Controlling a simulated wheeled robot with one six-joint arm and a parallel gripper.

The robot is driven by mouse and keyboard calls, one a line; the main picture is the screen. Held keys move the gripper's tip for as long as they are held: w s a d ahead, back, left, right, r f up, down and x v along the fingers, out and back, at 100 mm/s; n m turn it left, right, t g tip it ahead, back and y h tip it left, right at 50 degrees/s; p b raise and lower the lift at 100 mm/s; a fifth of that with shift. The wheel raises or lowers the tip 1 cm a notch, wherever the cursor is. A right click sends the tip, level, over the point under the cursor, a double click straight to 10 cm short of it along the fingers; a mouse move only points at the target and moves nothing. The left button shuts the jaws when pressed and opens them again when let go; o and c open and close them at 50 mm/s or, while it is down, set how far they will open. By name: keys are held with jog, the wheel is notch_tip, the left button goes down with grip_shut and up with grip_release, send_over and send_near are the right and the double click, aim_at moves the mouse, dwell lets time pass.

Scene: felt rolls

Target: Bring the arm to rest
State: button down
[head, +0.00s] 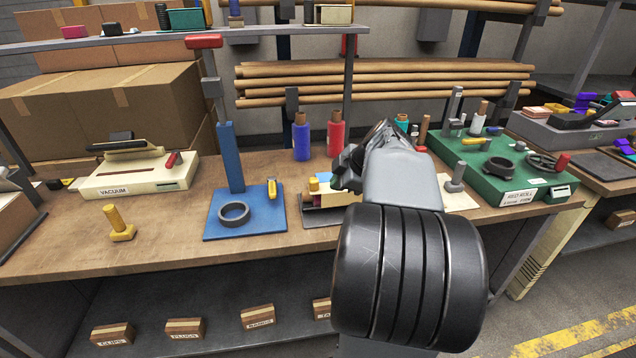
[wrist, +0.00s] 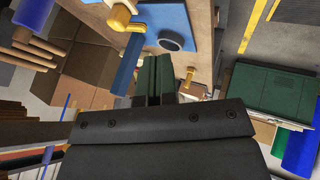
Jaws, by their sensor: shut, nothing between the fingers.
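My arm rises in front of the bench in the head view, its dark rounded joint and grey link covering part of the bench's middle. My gripper (wrist: 155,64) shows in the wrist view with its two green-padded fingers together and nothing held. In the head view the arm's far end is partly hidden behind its own links, so the fingertips are not clear there. The wrist view is turned, with the blue plate (wrist: 190,22) and its dark ring (wrist: 171,40) beyond the fingers. The fingers appear apart from both.
Bare bench lies front left.

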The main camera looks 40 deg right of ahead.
jog(key=s+a+f+m+g+h+p, duration=0.1)
jog(key=s+a+f+m+g+p, duration=0.3)
jog(key=a+m, duration=0.7)
jog(key=s+a+r+p, duration=0.1)
jog(key=s+a, duration=0.1)
jog(key=a, duration=0.4)
jog(key=s+a+r+p, duration=0.1)
jog(key=s+a+p, duration=0.1)
jog(key=a, duration=0.5)
jog(key=shift+s+a+r+t, duration=0.2)
jog(key=shift+r+t, duration=0.1)
jog(key=shift+r, duration=0.1)
dwell(0.5)
